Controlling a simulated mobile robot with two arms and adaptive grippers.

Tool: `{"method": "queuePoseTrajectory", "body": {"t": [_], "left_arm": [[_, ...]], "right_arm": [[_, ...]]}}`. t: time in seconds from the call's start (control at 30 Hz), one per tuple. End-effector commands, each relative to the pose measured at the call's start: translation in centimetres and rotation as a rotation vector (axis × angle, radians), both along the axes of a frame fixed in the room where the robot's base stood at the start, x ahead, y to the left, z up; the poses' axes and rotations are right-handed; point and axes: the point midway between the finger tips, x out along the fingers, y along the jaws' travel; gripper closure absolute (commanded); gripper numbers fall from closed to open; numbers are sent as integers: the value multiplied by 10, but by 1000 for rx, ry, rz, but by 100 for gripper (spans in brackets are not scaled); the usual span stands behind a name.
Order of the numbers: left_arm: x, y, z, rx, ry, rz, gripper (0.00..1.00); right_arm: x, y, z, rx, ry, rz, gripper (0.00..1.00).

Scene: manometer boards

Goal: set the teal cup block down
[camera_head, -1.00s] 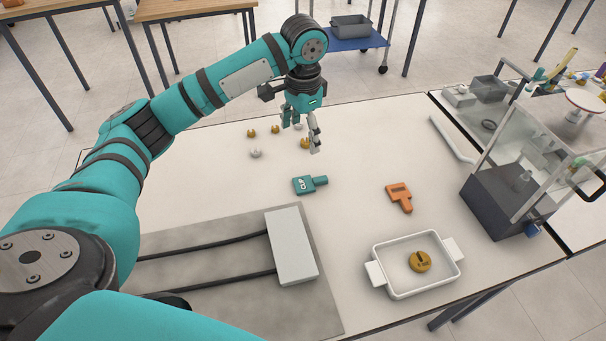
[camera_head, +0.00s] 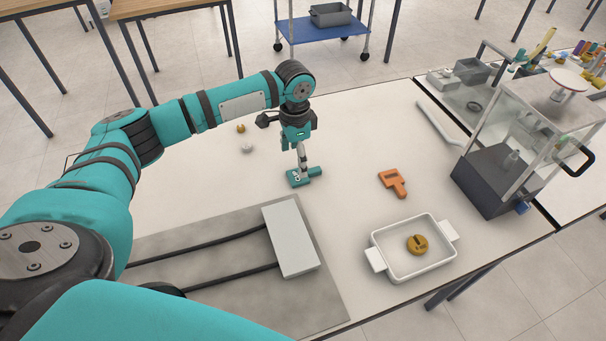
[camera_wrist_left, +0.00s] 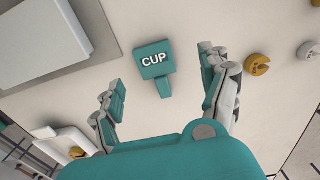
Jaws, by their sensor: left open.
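The teal cup block (camera_head: 296,179) lies flat on the white table, its narrow handle pointing right in the head view. In the left wrist view the block (camera_wrist_left: 152,53), marked "CUP", shows beyond and between the fingers, its handle toward the palm. My left gripper (camera_head: 302,163) points down just above or beside the block. Its fingers (camera_wrist_left: 160,72) are spread, with clear gaps to the block on both sides, and hold nothing. In the head view the fingers partly cover the block's far edge. My right gripper is not in view.
A grey board (camera_head: 200,245) with a pale block (camera_head: 290,238) lies near. An orange block (camera_head: 393,182) and a white tray (camera_head: 380,241) with a brass disc (camera_head: 417,244) are right. A glass-sided case (camera_head: 490,180) stands farther right.

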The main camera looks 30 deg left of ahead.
Motion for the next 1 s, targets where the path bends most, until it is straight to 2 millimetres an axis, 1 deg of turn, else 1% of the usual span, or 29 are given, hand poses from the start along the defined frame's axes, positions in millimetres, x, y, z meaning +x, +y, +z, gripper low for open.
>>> {"method": "queuePoseTrajectory", "body": {"t": [0.07, 0.23, 0.3, 0.4, 0.67, 1.0], "left_arm": [[-1, -2, -6, 0, 1, 0, 21], [-2, -9, -31, 0, 4, -1, 21], [-2, -9, -41, 1, 1, 1, 21], [-2, -9, -50, 1, 1, 0, 21], [-2, -9, -52, 1, -1, 0, 21], [-2, -9, -52, 1, -1, 0, 66]], "right_arm": [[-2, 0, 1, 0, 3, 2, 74], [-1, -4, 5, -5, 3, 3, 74], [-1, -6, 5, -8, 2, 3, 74], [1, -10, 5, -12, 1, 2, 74], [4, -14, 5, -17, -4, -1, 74], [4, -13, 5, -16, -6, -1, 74]]}}
